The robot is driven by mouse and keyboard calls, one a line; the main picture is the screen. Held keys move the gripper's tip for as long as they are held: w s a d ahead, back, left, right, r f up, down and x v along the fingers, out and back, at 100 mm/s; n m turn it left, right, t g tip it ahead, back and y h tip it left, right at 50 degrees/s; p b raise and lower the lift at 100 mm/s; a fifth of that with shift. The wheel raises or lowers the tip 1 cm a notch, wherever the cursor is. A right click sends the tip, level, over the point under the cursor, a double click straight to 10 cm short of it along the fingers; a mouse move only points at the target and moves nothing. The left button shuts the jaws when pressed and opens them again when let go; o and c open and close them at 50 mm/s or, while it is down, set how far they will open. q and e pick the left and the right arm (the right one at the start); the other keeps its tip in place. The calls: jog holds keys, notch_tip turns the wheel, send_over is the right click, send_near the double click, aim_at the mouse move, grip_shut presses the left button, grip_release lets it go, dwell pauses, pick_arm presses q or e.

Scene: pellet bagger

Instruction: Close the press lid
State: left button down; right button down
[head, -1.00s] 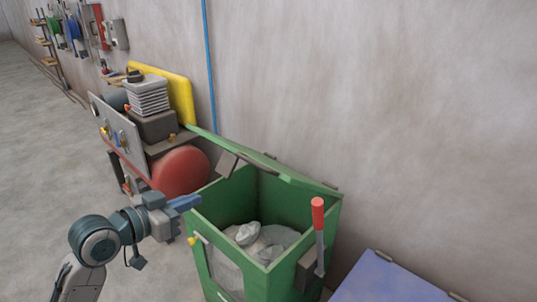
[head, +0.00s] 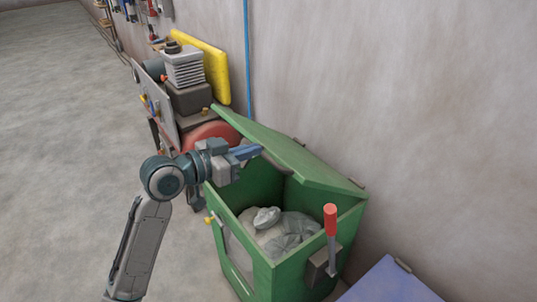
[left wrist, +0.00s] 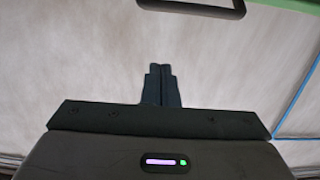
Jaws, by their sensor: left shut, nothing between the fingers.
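The green press (head: 262,268) stands open-topped against the wall, with grey bagged material inside. Its green lid (head: 290,158) is partly open, tilted up on hinges along the wall side. My left gripper (head: 250,152) is shut and empty at the lid's free edge, above the far left part of the opening. I cannot tell whether it touches the lid. In the left wrist view, the shut fingers (left wrist: 160,70) point toward the wall. A dark handle bar (left wrist: 190,8) and a green strip of lid (left wrist: 285,4) show above them. My right gripper is out of view.
A red-tipped lever (head: 330,222) stands at the press's right side. A blue-purple surface (head: 390,285) is at the lower right. A machine with a red drum (head: 207,132) and a yellow panel (head: 216,75) stands behind left. The floor at left is clear.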

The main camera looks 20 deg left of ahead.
pick_arm(q)
jog(key=p, duration=0.3)
send_over(269, 159)
jog(key=d, duration=0.1)
jog(key=shift+s+d+f, duration=0.15)
jog(key=shift+s+f, duration=0.1)
jog(key=shift+s, duration=0.2)
jog(key=f, duration=0.1)
jog(key=f+p, duration=0.1)
jog(key=s+a+f, duration=0.1)
jog(key=f, duration=0.1)
jog(key=shift+p, duration=0.3)
jog(key=shift+d+f, duration=0.1)
jog(key=shift+d, duration=0.05)
jog(key=shift+f, duration=0.1)
